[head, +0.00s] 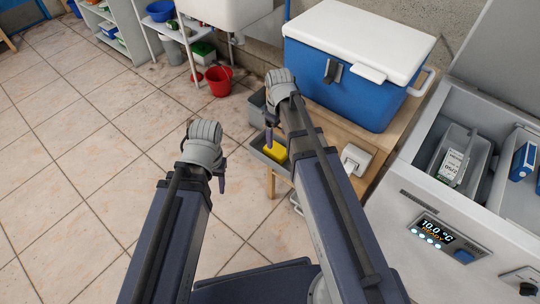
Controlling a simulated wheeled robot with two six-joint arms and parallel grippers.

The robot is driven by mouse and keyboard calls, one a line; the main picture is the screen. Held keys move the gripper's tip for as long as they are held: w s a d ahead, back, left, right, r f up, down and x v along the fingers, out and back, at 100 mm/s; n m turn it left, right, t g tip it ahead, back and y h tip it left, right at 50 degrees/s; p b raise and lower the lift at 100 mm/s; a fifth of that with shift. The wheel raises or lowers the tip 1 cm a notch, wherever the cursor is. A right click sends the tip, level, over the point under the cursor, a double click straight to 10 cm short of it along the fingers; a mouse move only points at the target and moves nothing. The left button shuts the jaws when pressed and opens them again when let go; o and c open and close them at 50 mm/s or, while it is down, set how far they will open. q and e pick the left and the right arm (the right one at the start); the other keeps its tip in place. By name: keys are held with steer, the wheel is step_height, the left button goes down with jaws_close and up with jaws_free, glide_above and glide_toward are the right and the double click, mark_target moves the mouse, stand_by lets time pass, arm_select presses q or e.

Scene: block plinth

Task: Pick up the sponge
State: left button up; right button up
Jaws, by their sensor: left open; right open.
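A yellow sponge (278,154) lies in a shallow grey tray (262,157) near the left end of the wooden table. My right gripper (268,143) is open and points down by the sponge's left side; my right arm hides part of the tray. Whether its fingers touch the sponge cannot be told. My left gripper (221,184) is open over the tiled floor, to the left of the tray, with its fingers mostly hidden by its wrist.
A blue cooler with a white lid (350,75) stands on the wooden table (391,150). A white object (355,159) lies nearer me. An open chest unit (440,215) holding boxes stands at the right. A red bucket (219,83) is on the floor. The left floor is clear.

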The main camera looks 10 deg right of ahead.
mark_target(276, 148)
steer(key=shift+f+b, duration=1.3)
step_height(276, 148, down, 5)
steer(key=b, duration=0.5)
steer(key=shift+a+f, duration=0.15)
steer(key=c, duration=1.2)
step_height(276, 148, up, 10)
steer(key=p, duration=1)
steer(key=shift+r, duration=0.2)
steer(key=shift+c, duration=0.2)
steer(key=shift+f, duration=0.1)
